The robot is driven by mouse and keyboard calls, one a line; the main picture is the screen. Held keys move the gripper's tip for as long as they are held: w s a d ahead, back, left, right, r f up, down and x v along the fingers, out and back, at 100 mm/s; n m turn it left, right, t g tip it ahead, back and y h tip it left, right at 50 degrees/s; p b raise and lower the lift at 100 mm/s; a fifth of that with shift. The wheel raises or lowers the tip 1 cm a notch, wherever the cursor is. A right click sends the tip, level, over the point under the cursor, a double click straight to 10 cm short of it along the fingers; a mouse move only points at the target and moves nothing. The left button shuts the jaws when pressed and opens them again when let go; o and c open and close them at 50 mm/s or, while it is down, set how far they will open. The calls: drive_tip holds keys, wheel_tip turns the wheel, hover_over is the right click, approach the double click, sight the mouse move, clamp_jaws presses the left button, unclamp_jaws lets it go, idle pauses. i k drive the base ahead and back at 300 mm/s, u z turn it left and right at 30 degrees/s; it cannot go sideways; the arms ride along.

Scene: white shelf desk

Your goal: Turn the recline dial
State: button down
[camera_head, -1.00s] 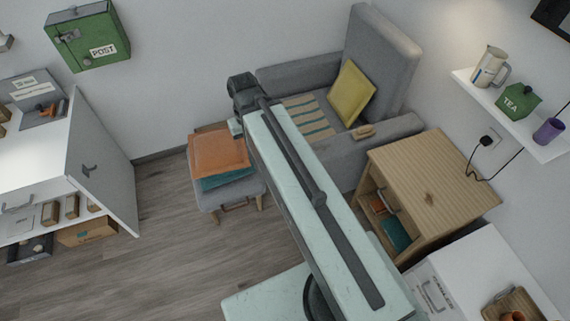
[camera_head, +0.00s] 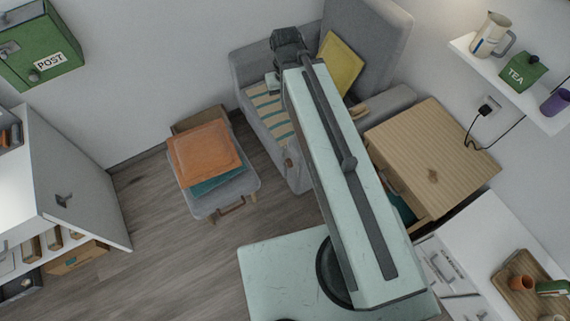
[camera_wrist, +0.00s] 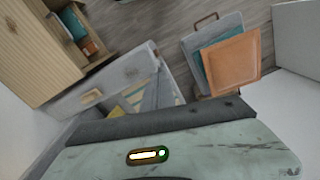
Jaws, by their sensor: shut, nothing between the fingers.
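The grey armchair (camera_head: 365,45) stands at the back in the head view. A small wooden piece (camera_head: 360,110) sits on its right armrest, partly behind my arm; it also shows in the wrist view (camera_wrist: 92,97). A small brownish part (camera_head: 288,158) is low at the chair's front, beside my arm. I cannot tell for sure which is the recline dial. My gripper (camera_head: 287,42) is shut and empty at the dark far end of my arm. It appears over the chair's seat and backrest, apart from both small parts; its fingertips are not clear.
A wooden cabinet (camera_head: 435,150) stands close to the chair's right. A grey footstool (camera_head: 225,197) with an orange cushion (camera_head: 203,153) stands to the left. A striped throw (camera_head: 268,112) and yellow cushion (camera_head: 341,66) lie on the chair. The floor (camera_head: 150,235) at left is clear.

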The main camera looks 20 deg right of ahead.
sight(289, 163)
drive_tip(key=u, duration=1.55)
drive_tip(key=k, duration=1.1)
drive_tip(key=u, duration=0.6)
drive_tip(key=i, duration=1)
drive_tip(key=u, duration=0.05)
